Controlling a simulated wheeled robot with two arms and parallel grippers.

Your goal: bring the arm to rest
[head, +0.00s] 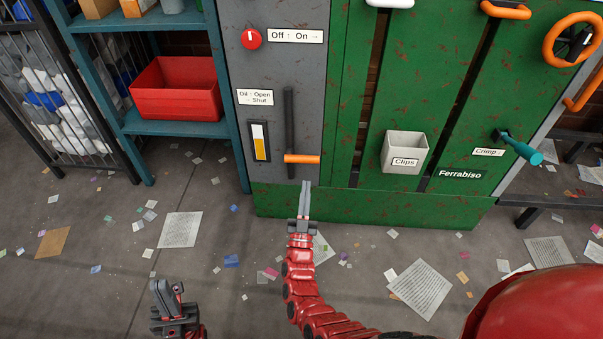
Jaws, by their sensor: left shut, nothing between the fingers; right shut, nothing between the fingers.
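My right arm is red and segmented and reaches up from the bottom of the head view. Its gripper (306,186) is shut and empty, pointing at the machine just below the orange handle (302,159) of the oil lever. A small gap shows between the fingertips and that handle. My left gripper (160,287) is low at the left, shut and empty, over the floor. Most of the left arm is out of view.
The green machine (350,205) and its grey panel (270,75) stand ahead, with a red knob (251,39), a clips bin (404,151) and a teal crimp handle (521,148). A shelf with a red bin (174,88) stands left. Papers litter the open floor.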

